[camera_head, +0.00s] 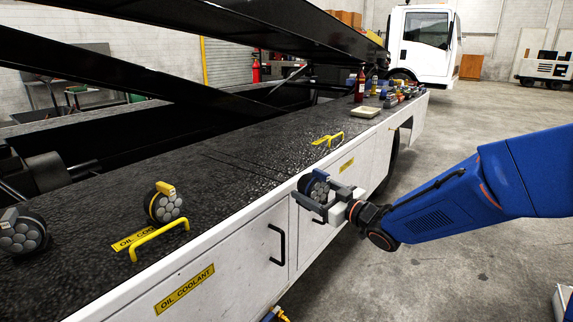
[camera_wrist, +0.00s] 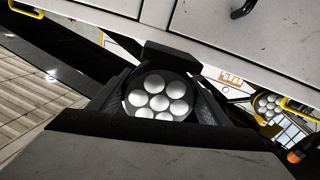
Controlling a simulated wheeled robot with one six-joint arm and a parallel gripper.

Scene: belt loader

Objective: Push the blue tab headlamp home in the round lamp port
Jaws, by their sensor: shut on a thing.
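My gripper (camera_head: 313,193) is shut on a round headlamp (camera_head: 319,187) in front of the white cabinet side, near the deck edge. In the wrist view the held headlamp (camera_wrist: 158,98) shows its several pale round lenses between the two dark fingers, with a dark block above it. I cannot make out a blue tab on it. A yellow-tab headlamp (camera_head: 164,204) stands on the dark deck at left. Another headlamp (camera_head: 23,234) with a greyish tab stands at the far left. I cannot pick out the round lamp port in either view.
A yellow handle (camera_head: 160,238) rises from the deck (camera_head: 225,180), and a second yellow handle (camera_head: 328,139) stands farther back. A pale tray (camera_head: 366,112) and several small items lie at the deck's far end. Black lift beams cross above.

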